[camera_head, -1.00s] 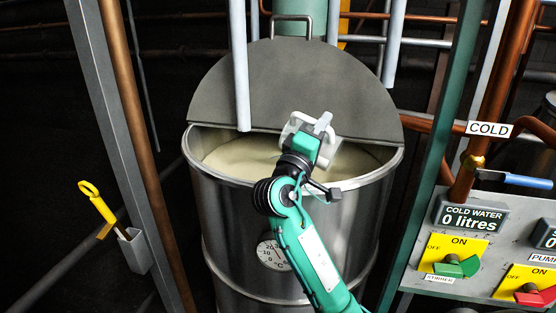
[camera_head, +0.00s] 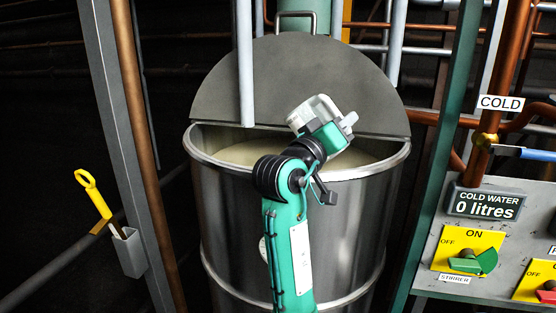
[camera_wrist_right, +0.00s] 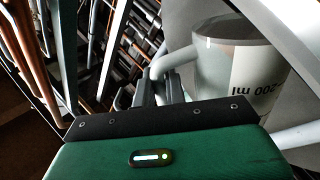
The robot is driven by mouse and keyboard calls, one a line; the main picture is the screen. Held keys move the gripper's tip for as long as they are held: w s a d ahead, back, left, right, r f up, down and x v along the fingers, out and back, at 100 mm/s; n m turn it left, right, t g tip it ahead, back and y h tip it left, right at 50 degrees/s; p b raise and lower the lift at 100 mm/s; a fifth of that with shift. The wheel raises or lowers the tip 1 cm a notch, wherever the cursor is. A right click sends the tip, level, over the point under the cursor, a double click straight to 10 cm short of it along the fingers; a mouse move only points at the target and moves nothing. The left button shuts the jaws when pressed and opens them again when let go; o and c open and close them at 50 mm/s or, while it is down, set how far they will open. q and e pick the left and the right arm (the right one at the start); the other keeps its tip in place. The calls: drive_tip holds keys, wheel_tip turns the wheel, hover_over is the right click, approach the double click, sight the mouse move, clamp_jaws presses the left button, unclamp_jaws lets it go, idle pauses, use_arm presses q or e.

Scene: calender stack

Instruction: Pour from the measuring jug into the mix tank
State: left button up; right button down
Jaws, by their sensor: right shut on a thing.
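My right gripper (camera_head: 346,121) is shut on the jug's handle. I cannot tell how much is in the jug, and no stream shows. The steel mix tank (camera_head: 230,215) is half covered by a grey lid and holds cream-coloured liquid (camera_head: 240,152). My left gripper is out of view.
A grey pipe (camera_head: 245,65) hangs down at the lid's front edge. A control panel (camera_head: 425,265) with a "0 litres" cold water display (camera_head: 486,204) and switches stands on the right. A yellow-handled tool (camera_head: 92,195) sits in a holder (camera_head: 130,254) on the left post.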

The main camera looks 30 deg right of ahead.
drive_tip(key=s+d+f+m+g+y+b, duration=0.2)
drive_tip(key=s+f+m+y+b, duration=0.15)
drive_tip(key=m+b, duration=0.35)
wheel_tip(320, 180, up, 7)
drive_tip(key=m+p, duration=0.1)
drive_tip(key=p, duration=0.4)
drive_tip(key=shift+s+a+f+h, duration=0.15)
drive_tip(key=shift+s+f+h, duration=0.05)
drive_tip(key=shift+s+h, duration=0.15)
